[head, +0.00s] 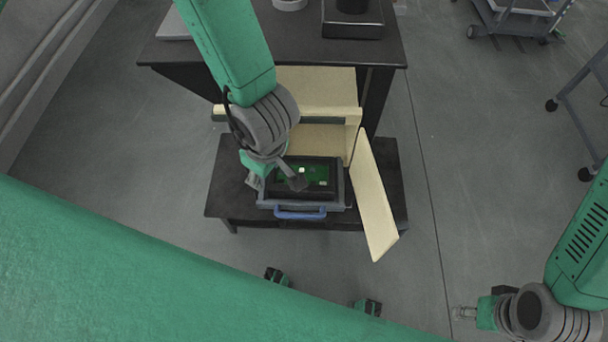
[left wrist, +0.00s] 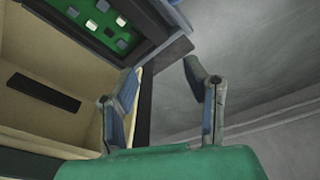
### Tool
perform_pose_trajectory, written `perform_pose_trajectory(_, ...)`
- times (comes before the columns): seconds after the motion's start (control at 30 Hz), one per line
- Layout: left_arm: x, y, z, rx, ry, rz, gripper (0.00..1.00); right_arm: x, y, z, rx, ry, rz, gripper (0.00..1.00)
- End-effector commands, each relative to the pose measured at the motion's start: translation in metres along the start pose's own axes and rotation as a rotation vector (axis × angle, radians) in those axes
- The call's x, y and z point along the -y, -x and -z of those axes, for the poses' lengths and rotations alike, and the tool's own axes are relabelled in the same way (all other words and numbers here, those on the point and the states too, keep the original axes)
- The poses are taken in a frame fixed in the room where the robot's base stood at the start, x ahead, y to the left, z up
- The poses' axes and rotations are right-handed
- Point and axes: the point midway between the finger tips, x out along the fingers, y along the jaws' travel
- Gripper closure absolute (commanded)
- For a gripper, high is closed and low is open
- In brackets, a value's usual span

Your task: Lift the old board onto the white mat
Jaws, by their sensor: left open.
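The old board (head: 318,176), green with small pale chips, sits in a dark frame inside a grey tray with a blue handle (head: 300,214). It also shows at the top of the left wrist view (left wrist: 95,22). My left gripper (head: 275,180) is over the tray's left part and hides some of the board. Its two fingers stand apart in the left wrist view (left wrist: 160,78), with nothing between them. My right gripper (head: 465,313) is low at the right, over the floor and away from the board; its jaw gap is unclear. A pale flat piece (head: 174,25), possibly the white mat, lies at the upper table's left.
A cream cabinet with an open door (head: 372,195) stands around the tray's back and right. The dark lower table (head: 226,196) bears the tray. The dark upper table (head: 287,50) holds a black box (head: 352,22) and a grey round thing (head: 290,4). Carts stand far right.

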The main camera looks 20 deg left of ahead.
Motion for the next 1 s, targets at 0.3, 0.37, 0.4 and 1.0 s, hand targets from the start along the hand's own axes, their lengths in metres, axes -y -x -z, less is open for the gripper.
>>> perform_pose_trajectory(0.3,-0.039,0.077,-0.051,0.153,0.493,0.086,0.59,0.001,0.012,0.001,0.0,0.001,0.001,0.6)
perform_pose_trajectory(0.37,-0.041,0.079,-0.056,0.16,0.52,0.095,0.59,0.001,0.011,0.001,0.0,0.002,0.001,0.6)
perform_pose_trajectory(0.4,-0.041,0.077,-0.059,0.162,0.528,0.099,0.59,0.001,0.009,0.001,0.0,0.002,0.001,0.6)
perform_pose_trajectory(1.0,-0.036,-0.006,-0.072,0.164,0.53,0.1,0.59,0.001,-0.024,-0.001,0.0,0.001,0.001,0.6)
